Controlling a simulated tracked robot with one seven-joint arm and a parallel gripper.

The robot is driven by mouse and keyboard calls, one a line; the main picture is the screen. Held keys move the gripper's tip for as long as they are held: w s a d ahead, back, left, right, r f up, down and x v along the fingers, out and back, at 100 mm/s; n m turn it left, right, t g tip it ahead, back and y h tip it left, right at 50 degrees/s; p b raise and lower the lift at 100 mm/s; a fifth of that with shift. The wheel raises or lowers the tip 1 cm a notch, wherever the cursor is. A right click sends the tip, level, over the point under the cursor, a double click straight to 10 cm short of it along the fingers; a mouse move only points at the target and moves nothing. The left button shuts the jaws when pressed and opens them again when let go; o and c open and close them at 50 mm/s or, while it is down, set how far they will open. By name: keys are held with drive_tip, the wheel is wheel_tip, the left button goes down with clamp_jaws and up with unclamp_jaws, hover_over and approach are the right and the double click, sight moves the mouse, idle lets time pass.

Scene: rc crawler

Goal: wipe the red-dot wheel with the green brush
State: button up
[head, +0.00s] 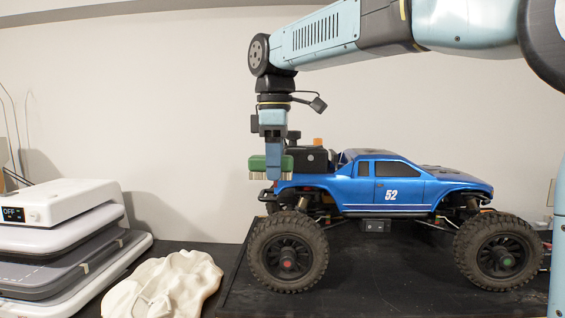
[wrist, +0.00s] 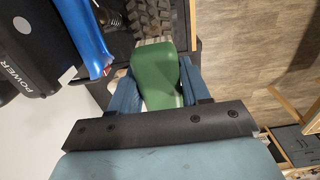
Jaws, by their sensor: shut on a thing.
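My gripper (head: 274,165) is shut on the green brush (head: 258,163), with its pale bristles pointing down. In the wrist view the green brush (wrist: 163,75) sits between the two blue fingers of my gripper (wrist: 160,80). The blue truck (head: 370,185) stands side-on, marked 52. Its left wheel, the red-dot wheel (head: 262,262), has a reddish hub centre. The brush is above this wheel and to its upper left, with a clear gap in the head view. A tyre (wrist: 148,14) shows beyond the brush in the wrist view.
The truck's right wheel (head: 480,258) has a greenish hub centre. The truck stands on a dark mat (head: 380,305). A crumpled white cloth (head: 165,285) lies left of it. A stack of devices (head: 65,245) with a display reading OFF stands far left. My arm spans the top.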

sight(280, 215)
drive_tip(key=shift+w, duration=0.2)
drive_tip(key=shift+d+f, duration=0.1)
drive_tip(key=shift+f, duration=1.75)
wheel_tip(280, 215, down, 4)
drive_tip(key=shift+f, duration=0.2)
drive_tip(key=shift+c, duration=0.3)
drive_tip(key=shift+d, duration=0.35)
drive_tip(key=shift+c, duration=0.5)
drive_tip(key=shift+d+r, duration=0.1)
drive_tip(key=shift+d, duration=0.35)
drive_tip(key=shift+w+d, duration=0.1)
drive_tip(key=shift+d, duration=1.1)
drive_tip(key=shift+a, duration=2.15)
drive_tip(key=shift+d+r, duration=0.1)
drive_tip(key=shift+r, duration=4)
